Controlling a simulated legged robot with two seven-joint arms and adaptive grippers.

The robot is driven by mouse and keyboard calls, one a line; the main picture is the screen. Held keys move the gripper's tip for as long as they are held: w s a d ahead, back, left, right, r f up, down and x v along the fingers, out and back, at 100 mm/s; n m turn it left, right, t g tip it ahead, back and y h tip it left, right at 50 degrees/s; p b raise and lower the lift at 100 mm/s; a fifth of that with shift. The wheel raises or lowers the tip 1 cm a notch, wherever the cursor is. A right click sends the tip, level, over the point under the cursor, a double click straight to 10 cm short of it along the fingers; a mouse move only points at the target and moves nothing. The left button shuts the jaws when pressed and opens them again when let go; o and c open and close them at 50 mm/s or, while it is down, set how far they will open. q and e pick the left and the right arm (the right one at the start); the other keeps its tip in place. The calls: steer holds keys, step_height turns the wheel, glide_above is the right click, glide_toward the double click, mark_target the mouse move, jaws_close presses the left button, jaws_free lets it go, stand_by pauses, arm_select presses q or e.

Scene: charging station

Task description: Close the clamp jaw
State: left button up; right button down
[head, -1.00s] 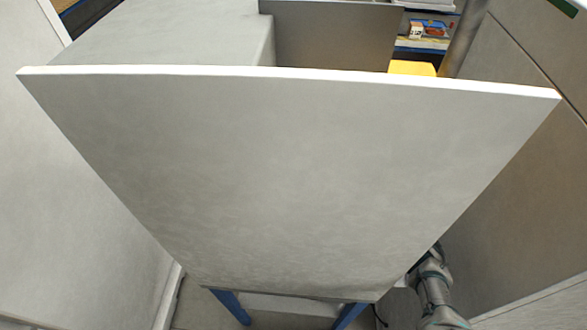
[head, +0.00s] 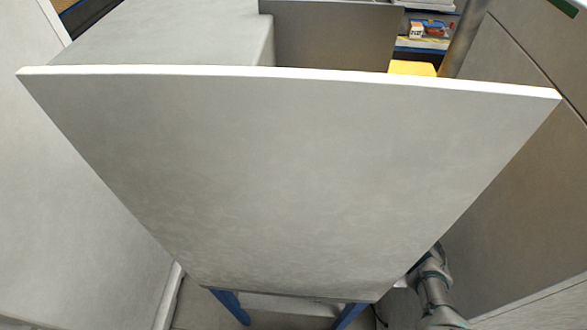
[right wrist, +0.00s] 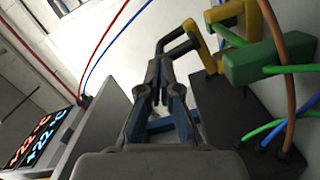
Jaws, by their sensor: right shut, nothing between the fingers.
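In the right wrist view, my right gripper (right wrist: 160,68) is shut, with no object visible between its fingers. A dark bent bar (right wrist: 176,43) rises just beyond the fingertips and runs toward a yellow clamp-like part (right wrist: 200,47). I cannot tell whether the fingertips touch the bar. A green block (right wrist: 252,62) with cables stands to the right of the yellow part. I cannot make out clearly which piece is the clamp jaw or how far open it is. The head view shows only part of my right arm at lower right; neither gripper shows there.
A large grey panel (head: 290,170) fills the head view and hides what is behind it. In the right wrist view, a black box (right wrist: 240,120) with green, blue and brown cables is close on the right. A display (right wrist: 30,138) with red and blue digits is at left.

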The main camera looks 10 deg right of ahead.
steer(key=shift+a+r, duration=0.25)
steer(key=shift+a, duration=0.1)
